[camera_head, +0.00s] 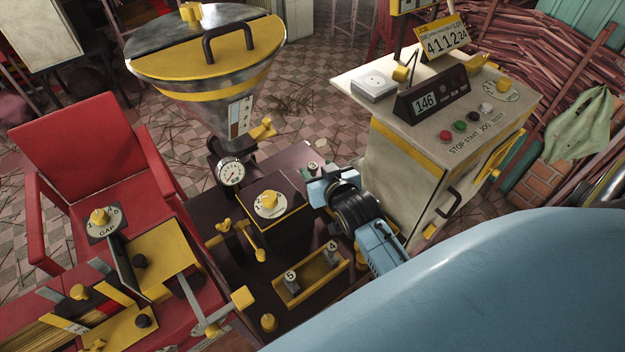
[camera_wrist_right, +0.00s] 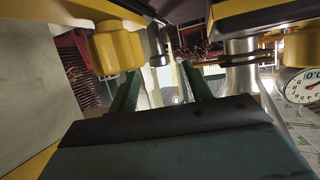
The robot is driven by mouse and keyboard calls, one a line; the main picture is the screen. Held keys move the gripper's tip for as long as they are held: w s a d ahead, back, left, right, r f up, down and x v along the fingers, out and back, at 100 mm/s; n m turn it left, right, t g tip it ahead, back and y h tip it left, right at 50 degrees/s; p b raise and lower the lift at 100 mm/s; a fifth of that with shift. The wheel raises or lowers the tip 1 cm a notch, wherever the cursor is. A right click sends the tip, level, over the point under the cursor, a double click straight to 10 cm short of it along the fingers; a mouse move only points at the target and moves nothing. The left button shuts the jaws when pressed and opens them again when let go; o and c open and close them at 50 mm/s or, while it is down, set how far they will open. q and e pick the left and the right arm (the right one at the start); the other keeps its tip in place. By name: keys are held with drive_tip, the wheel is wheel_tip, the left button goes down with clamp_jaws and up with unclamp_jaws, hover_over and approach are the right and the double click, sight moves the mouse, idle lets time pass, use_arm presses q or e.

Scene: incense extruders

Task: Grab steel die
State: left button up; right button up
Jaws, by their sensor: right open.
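Two small grey metal pieces with number tags, 5 (camera_head: 291,280) and 4 (camera_head: 331,252), stand in a yellow tray (camera_head: 306,286) on the dark machine bed in the head view. I cannot tell for certain which piece is the steel die. My right gripper (camera_head: 319,182) is open, beyond the tray and beside the dark machine block. A small light-topped part (camera_head: 312,168) is close to its fingertips. In the right wrist view, the two dark green fingers (camera_wrist_right: 162,90) stand apart, and nothing is clearly held between them. My left gripper is not in view.
The dark block with a yellow dial knob (camera_head: 269,203) and the gauge (camera_head: 231,172) under the hopper (camera_head: 205,60) stand left of my right gripper. The control cabinet (camera_head: 400,180) stands close on the right. A yellow knob (camera_wrist_right: 118,50) crowds the wrist view.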

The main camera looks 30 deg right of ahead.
sight(314, 167)
drive_tip(key=shift+w+f, duration=0.2)
drive_tip(key=shift+w, duration=0.25)
drive_tip(key=x, duration=0.4)
drive_tip(key=shift+w+f, duration=0.1)
drive_tip(key=shift+f, duration=0.2)
drive_tip(key=shift+w, duration=0.15)
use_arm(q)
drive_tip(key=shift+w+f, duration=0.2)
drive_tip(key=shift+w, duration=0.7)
use_arm(e)
clamp_jaws()
